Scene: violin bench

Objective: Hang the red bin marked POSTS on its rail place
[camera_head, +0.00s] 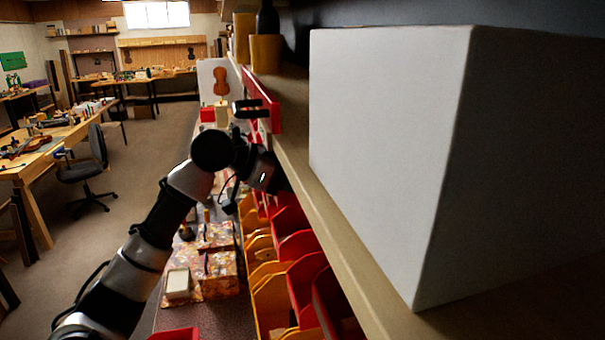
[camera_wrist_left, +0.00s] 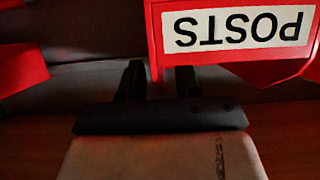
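The red POSTS bin (camera_wrist_left: 235,62) fills the top right of the left wrist view, its white label upside down there. My left gripper (camera_wrist_left: 160,72) is open, with its two dark fingers apart. A narrow red edge of the bin shows in the gap between them; I cannot tell whether either finger touches it. In the head view my left gripper (camera_head: 260,108) is at the shelf's front edge, beside a red surface (camera_head: 274,112) whose marking I cannot read. The bin's rail place cannot be made out. My right gripper is out of view.
Another red part (camera_wrist_left: 22,70) shows at the left of the wrist view. Red bins (camera_head: 297,245) and yellow bins (camera_head: 270,300) line up below the shelf (camera_head: 345,270). A large white box (camera_head: 385,140) stands on the shelf. The floor at left is clear around a chair (camera_head: 85,170).

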